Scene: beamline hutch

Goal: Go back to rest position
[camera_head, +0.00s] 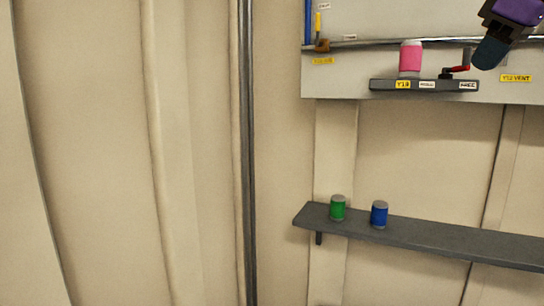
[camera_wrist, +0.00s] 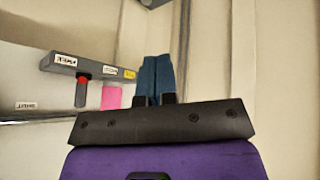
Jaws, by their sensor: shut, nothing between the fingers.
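My gripper (camera_head: 489,53) shows at the upper right of the head view, in front of the wall panel and to the right of the pink can. In the wrist view its two blue fingers (camera_wrist: 155,78) are together, with nothing held between them. The pink can (camera_head: 411,59) stands upright on a small dark ledge (camera_head: 424,86).
A dark grey shelf (camera_head: 450,240) runs along the wall below the panel (camera_head: 350,84). A green can (camera_head: 338,208) and a blue can (camera_head: 379,214) stand on its left part. A yellow-handled valve (camera_head: 320,38) is at the panel's left. The wall at left is bare.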

